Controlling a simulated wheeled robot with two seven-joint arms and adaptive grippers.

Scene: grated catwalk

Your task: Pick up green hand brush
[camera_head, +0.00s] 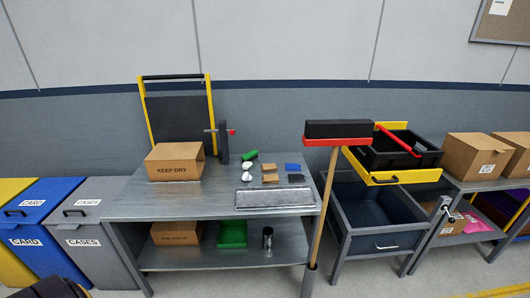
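A small green object (249,155), which looks like the green hand brush, lies on the top of the grey metal workbench (215,198), toward the back and right of the upright dark post. It is too small for me to make out bristles or a handle. Nothing is touching it from above. Neither of my grippers shows in the head view.
A "KEEP DRY" box (174,163) stands left on the bench. Small sponges and blocks (270,178) and a metal tray (274,198) lie in front of the green object. A long-handled red broom (338,142) stands upright at the bench's right edge.

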